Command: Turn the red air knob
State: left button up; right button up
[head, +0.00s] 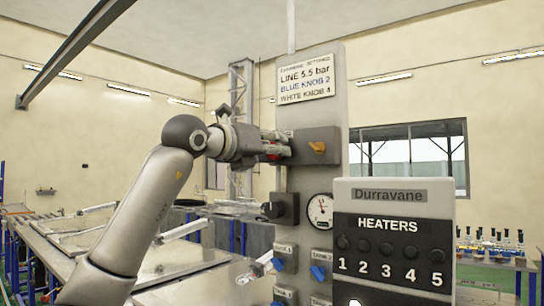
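The grey control post (315,90) stands at the centre. My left gripper (285,148) reaches it from the left at about the height of a grey box with an orange lever (318,147). A small red part, likely the red air knob (273,152), shows among the fingers and is mostly hidden by them. I cannot tell whether the fingers are closed on it. A round pressure gauge (320,209) sits lower on the post. A sign (306,80) above reads "LINE 5.5 bar", "BLUE KNOB 2", "WHITE KNOB 4". My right gripper is not in view.
A black switch box (283,208) and several blue knobs (318,271) are below my gripper. A grey "HEATERS" panel (394,195) with a row of black knobs stands close at the right. Large lidded tanks (190,258) lie behind my arm at left.

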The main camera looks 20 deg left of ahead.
pick_arm(q)
jog(key=shift+a+n+b, duration=0.1)
jog(key=shift+n+b, duration=0.6)
jog(key=shift+n, duration=1.3)
jog(key=o, duration=1)
jog(key=shift+o, duration=0.2)
jog(key=v, duration=1.2)
